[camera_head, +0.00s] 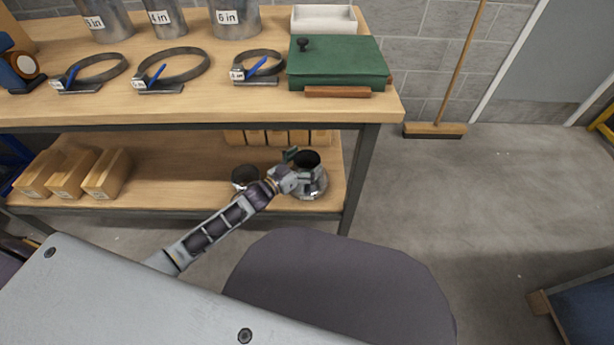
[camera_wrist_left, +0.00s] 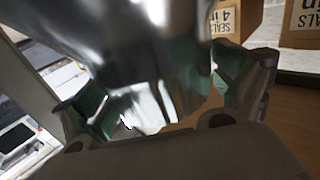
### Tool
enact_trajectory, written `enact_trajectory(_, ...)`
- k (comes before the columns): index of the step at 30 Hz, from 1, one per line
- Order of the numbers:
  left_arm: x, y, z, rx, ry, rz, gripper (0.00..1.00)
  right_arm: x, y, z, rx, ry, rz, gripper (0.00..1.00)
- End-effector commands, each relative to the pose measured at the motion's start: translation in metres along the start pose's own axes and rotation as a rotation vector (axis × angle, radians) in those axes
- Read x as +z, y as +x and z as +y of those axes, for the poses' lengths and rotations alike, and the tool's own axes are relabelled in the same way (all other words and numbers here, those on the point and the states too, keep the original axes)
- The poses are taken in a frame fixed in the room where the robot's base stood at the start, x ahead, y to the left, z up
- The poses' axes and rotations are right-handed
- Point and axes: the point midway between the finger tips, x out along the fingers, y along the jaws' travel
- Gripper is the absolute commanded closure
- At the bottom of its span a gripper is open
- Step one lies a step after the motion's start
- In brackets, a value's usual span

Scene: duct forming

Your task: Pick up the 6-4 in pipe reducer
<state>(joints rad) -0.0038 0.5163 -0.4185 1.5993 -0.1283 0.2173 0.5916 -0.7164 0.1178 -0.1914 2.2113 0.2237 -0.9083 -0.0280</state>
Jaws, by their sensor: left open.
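A shiny metal pipe reducer (camera_head: 316,186) with a dark round opening stands on the lower shelf near its right end. A second, smaller-looking dark-mouthed metal piece (camera_head: 243,174) stands to its left, partly behind my arm. No size label is readable on either. My left gripper (camera_head: 291,171) is at the left side of the right-hand reducer. In the left wrist view the reducer (camera_wrist_left: 140,45) fills the upper middle, between the two open green-padded fingers of the left gripper (camera_wrist_left: 168,95). I cannot tell whether the pads touch it. My right gripper is not in view.
The lower shelf (camera_head: 190,160) lies under the workbench top (camera_head: 220,105), with a bench leg (camera_head: 359,175) just right of the reducer. Cardboard boxes (camera_head: 72,175) stand at the left and more behind. Clamps and a green case (camera_head: 338,65) are on top.

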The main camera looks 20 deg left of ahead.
Motion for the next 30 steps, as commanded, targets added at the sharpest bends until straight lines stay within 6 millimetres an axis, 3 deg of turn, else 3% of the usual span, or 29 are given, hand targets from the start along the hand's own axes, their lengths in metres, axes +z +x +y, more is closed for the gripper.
enact_trajectory(17, -0.0004, 0.0033, 0.0000, 0.000, 0.000, 0.000, 0.04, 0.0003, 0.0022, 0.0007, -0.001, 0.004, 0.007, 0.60)
enact_trajectory(30, -0.0003, 0.0032, 0.0001, 0.000, 0.000, 0.000, 0.60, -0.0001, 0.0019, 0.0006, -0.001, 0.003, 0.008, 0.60)
